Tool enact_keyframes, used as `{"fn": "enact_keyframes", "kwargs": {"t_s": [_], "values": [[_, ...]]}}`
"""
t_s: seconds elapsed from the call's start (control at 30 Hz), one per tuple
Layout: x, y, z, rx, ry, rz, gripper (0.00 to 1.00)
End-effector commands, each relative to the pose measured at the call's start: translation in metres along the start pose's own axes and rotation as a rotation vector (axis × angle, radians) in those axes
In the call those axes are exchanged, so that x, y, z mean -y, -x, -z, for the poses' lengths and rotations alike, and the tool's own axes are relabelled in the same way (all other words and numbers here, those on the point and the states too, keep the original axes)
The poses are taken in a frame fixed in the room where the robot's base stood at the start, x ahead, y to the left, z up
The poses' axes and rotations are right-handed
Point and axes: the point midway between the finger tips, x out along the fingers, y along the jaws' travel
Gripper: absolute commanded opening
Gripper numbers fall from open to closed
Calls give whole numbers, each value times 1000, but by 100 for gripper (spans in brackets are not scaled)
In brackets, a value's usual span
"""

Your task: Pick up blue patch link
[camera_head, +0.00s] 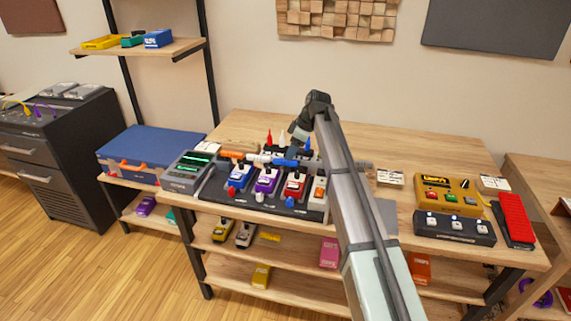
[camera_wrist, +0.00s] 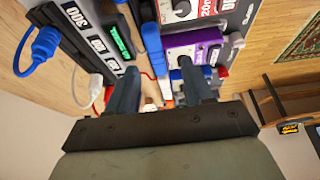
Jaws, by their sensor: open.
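The blue patch link (camera_head: 285,161) shows in the head view as a short blue bar behind the row of pedals on the black pedalboard (camera_head: 290,209). It lies in line with an orange link (camera_head: 232,154) and a white one. My gripper (camera_head: 299,135) is above the back of the board, close to the blue link; the arm hides part of the area to its right. In the wrist view, my gripper (camera_wrist: 160,92) is open, its two fingers apart. A blue bar (camera_wrist: 152,48), likely the blue link, shows between and beyond the fingers. I cannot see any contact.
A purple pedal (camera_head: 266,180) and a red pedal (camera_head: 294,184) stand close in front of the links. A grey unit with green displays (camera_head: 185,172) is at the left. A yellow pedal (camera_head: 447,194) stands at the right. Bare tabletop (camera_head: 400,150) lies behind.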

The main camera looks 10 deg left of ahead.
Motion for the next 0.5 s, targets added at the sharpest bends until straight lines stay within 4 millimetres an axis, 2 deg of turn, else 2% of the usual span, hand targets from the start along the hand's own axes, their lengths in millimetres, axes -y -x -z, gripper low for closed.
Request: {"fn": "enact_keyframes", "kwargs": {"t_s": [0.17, 0.5], "values": [[-2, -9, 1, 0, 0, 0, 51], [-6, -49, 2, 1, -1, 1, 51]]}}
